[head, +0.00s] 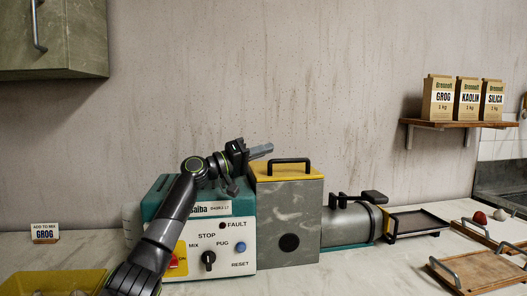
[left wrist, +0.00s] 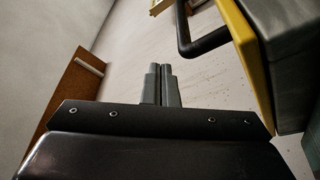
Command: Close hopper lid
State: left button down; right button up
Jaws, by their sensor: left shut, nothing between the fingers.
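The hopper is a grey speckled box (head: 290,217) in the middle of the machine. Its yellow lid (head: 290,174) lies flat on top, with a black handle (head: 290,161) standing up from it. The lid (left wrist: 240,35) and handle (left wrist: 190,42) also show at the upper right of the left wrist view. My left gripper (head: 265,149) is shut and empty, just above and left of the lid handle, apart from it as far as I can tell. Its closed fingers (left wrist: 161,85) show in the left wrist view. My right gripper is not in view.
The teal and white control panel (head: 208,240) stands left of the hopper, under my left arm. A grey barrel (head: 350,222) and a black tray (head: 417,222) extend right. A yellow bin (head: 55,283) is front left. A shelf (head: 455,123) with bags hangs at right.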

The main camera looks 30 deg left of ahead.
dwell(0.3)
